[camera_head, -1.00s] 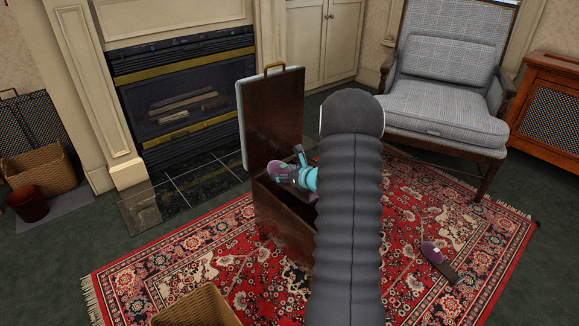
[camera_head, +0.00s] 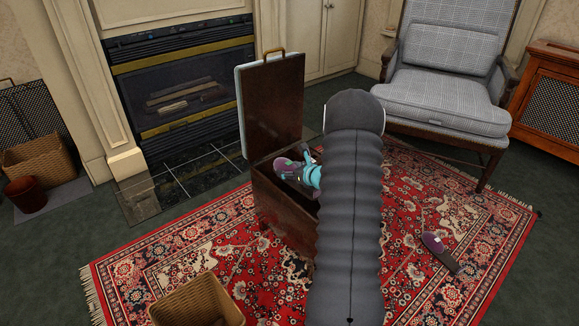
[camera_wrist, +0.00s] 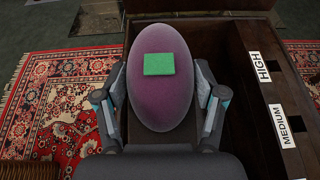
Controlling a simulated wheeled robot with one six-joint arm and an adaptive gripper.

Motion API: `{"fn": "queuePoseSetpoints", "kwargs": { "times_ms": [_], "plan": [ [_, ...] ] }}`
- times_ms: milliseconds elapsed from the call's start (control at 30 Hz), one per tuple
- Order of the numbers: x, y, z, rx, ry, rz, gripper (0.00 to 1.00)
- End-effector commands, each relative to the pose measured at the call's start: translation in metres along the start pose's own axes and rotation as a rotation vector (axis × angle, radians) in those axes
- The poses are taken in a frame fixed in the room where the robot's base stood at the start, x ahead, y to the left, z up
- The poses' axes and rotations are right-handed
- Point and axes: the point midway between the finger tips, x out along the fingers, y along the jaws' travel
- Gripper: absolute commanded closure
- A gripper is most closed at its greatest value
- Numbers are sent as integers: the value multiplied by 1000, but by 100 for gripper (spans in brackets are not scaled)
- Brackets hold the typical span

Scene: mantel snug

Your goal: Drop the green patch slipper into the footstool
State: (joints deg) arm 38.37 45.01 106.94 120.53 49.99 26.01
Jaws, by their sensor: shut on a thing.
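The green patch slipper (camera_wrist: 160,95) is purple with a green rectangle on its top and fills the middle of the wrist view. My gripper (camera_wrist: 160,108) is shut on it, one finger on each side. In the head view the slipper (camera_head: 285,167) and my gripper (camera_head: 304,168) are at the opening of the footstool (camera_head: 281,212), a brown box with its lid (camera_head: 272,106) standing open. In the wrist view the footstool's wooden interior (camera_wrist: 235,65) shows behind and right of the slipper, with HIGH and MEDIUM labels on its right. My arm hides part of the box.
A second purple slipper with a pale patch (camera_head: 433,243) lies on the red rug (camera_head: 410,200) at the right. A wicker basket (camera_head: 197,303) stands at the front. A plaid armchair (camera_head: 445,90) and a fireplace (camera_head: 185,85) stand behind.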

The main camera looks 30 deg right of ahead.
Motion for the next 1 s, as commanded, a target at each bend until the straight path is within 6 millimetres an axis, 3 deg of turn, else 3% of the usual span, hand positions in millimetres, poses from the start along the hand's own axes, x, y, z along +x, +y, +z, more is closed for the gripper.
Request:
{"fn": "queuePoseSetpoints", "kwargs": {
  "times_ms": [433,467,567,1000],
  "plan": [
    [4,0,-8,0,-2,0,68],
    [4,0,-8,0,-2,0,23],
    [4,0,-8,0,-2,0,1],
    [-3,0,-8,0,-1,-1,1]
  ]
}}
